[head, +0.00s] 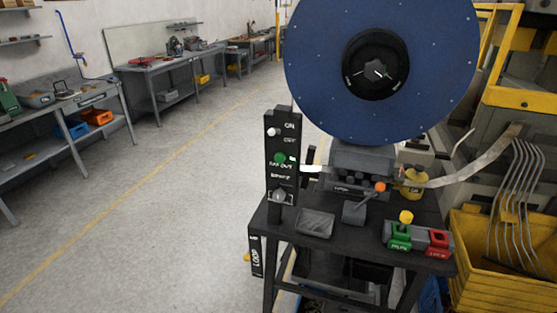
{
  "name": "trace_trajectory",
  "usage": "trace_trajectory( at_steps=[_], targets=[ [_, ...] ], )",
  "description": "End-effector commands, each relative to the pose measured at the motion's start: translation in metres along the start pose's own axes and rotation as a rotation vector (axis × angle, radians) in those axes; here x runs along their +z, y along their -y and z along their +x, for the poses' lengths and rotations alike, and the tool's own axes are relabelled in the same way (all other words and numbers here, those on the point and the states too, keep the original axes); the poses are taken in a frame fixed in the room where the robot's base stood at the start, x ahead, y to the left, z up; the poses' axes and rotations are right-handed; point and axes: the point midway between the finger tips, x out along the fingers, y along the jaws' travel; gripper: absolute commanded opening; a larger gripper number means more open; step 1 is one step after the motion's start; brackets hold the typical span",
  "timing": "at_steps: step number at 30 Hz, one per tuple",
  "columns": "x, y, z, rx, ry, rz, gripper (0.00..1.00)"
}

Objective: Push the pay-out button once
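A black upright control panel (270,180) stands at the left end of a dark metal table (350,255). The round green pay-out button (280,158) is on its front, just above a label that seems to read PAY OUT. Above it is a small white knob (273,132) beside an ON label. Below are a label that seems to read BRAKE and a grey rotary knob (279,196). The button's face is unobstructed, but I cannot tell whether it is pressed in. My gripper cannot be made out in this view.
A large blue reel (430,75) rises behind the table. A yellow bin (480,275) stands right. The floor (180,220) to the left is clear.

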Motion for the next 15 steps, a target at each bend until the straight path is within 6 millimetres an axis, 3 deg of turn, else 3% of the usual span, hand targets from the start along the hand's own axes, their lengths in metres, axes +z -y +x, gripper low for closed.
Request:
trace_trajectory(
  at_steps=[1,3,15],
  targets=[
    [0.0,0.0,0.0,0.0,0.0,0.0,0.14],
    [0.0,0.0,0.0,0.0,0.0,0.0,0.0],
    [0.0,0.0,0.0,0.0,0.0,0.0,0.0]
  ],
)
